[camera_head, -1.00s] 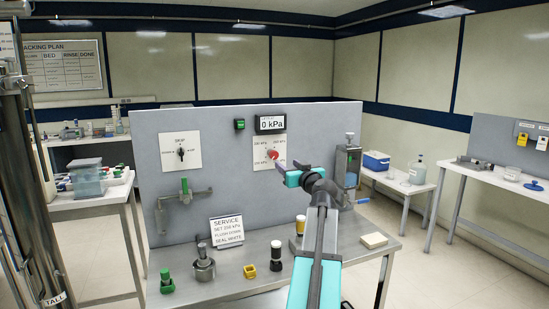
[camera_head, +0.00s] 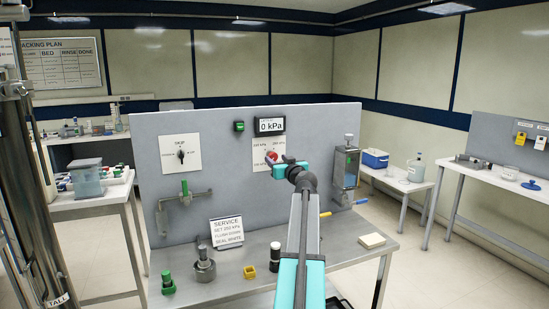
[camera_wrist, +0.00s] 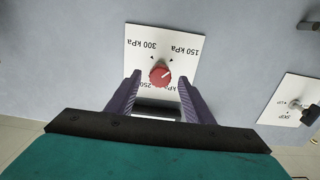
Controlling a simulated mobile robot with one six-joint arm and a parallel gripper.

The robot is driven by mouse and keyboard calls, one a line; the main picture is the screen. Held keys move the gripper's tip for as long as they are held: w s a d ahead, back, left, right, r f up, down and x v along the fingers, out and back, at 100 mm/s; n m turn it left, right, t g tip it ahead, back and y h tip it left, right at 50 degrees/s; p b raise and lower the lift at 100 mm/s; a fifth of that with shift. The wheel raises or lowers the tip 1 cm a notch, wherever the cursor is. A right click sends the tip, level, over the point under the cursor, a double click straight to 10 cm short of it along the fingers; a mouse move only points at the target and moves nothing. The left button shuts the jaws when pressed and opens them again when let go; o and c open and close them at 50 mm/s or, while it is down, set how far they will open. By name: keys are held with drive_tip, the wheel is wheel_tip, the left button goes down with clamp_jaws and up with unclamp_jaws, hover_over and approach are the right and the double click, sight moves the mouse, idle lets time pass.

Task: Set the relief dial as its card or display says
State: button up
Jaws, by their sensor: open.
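The red relief dial (camera_head: 271,157) sits on a white plate (camera_head: 259,147) on the grey panel. In the wrist view the dial (camera_wrist: 160,75) appears with upside-down labels, including 300 and 150 kPa; the lower labels are partly hidden. A pale mark on the knob seems to point toward 150, but is small. My gripper (camera_wrist: 159,82) is open, its fingers to either side of the dial, with no clear contact. The service card (camera_head: 226,232) reads SET, a blurred kPa figure, perhaps 200 or 250, FLUSH DOWN, SEAL WHITE. The display (camera_head: 270,126) reads 0 kPa.
A switch plate (camera_head: 180,154) and a valve pipe (camera_head: 184,200) are left of the dial. Fittings stand on the steel bench (camera_head: 225,265), including a yellow block (camera_head: 249,272). A clear-fronted unit (camera_head: 346,167) is right of my arm. A pale block (camera_head: 371,240) lies at right.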

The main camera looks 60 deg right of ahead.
sight(272, 156)
drive_tip(key=shift+p+x, duration=0.3)
drive_tip(key=shift+x, duration=1)
drive_tip(key=shift+a, duration=0.1)
drive_tip(key=c, duration=1)
drive_tip(key=shift+c, duration=0.2)
